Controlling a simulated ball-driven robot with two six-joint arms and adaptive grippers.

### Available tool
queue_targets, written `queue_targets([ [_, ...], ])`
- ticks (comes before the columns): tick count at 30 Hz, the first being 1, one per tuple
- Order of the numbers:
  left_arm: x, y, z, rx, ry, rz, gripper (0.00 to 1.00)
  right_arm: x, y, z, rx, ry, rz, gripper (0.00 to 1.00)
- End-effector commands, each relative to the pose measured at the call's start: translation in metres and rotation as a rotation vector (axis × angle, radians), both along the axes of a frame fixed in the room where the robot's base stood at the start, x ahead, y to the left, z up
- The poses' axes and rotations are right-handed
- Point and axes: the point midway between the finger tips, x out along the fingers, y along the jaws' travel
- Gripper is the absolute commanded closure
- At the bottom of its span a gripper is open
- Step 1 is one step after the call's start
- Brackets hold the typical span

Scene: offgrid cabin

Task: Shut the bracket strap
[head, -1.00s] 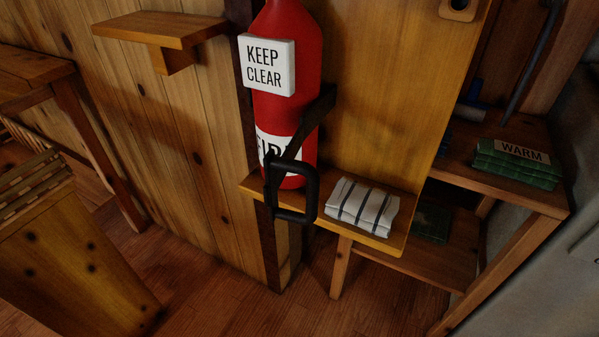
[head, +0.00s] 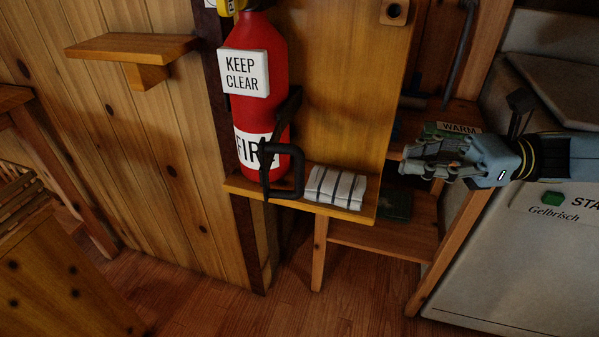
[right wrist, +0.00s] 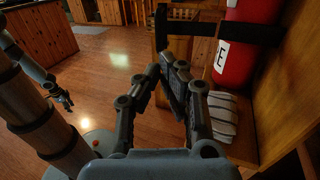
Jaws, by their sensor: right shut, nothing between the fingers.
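The black bracket strap (head: 289,104) sits at a red fire extinguisher (head: 262,110) and ends in a black loop handle (head: 299,172). In the right wrist view the strap (right wrist: 205,22) sticks out from the extinguisher (right wrist: 246,55) into free space, its handle (right wrist: 161,28) at the far end. My right gripper (head: 408,160) is shut and empty, to the right of the extinguisher and apart from the strap. Its fingers (right wrist: 180,72) also show in its wrist view. My left gripper (right wrist: 66,102) shows small at the left there; its jaw state is unclear.
A striped folded cloth (head: 336,187) lies on the small shelf (head: 362,214) beside the extinguisher. A "KEEP CLEAR" sign (head: 244,73) is at the extinguisher's front. A wooden wall shelf (head: 128,46) is at left, a white appliance (head: 520,255) at right. Floor in front is open.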

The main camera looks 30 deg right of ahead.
Motion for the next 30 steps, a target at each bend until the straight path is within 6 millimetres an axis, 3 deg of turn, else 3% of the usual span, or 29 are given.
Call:
queue_targets([
  [4, 0.021, -0.003, -0.002, -0.003, -0.030, 0.000, 0.60, 0.000, 0.004, -0.004, -0.013, 0.016, 0.006, 1.00],
  [8, 0.036, -0.006, -0.009, -0.008, -0.052, 0.001, 0.60, 0.010, 0.021, -0.005, -0.011, 0.012, 0.004, 1.00],
  [21, 0.010, -0.005, -0.035, -0.005, -0.012, 0.001, 0.60, 0.053, 0.099, -0.006, -0.007, 0.012, -0.001, 1.00],
  [30, 0.013, -0.002, -0.034, -0.002, -0.016, 0.000, 0.60, 0.064, 0.119, -0.006, -0.011, 0.018, 0.000, 1.00],
])
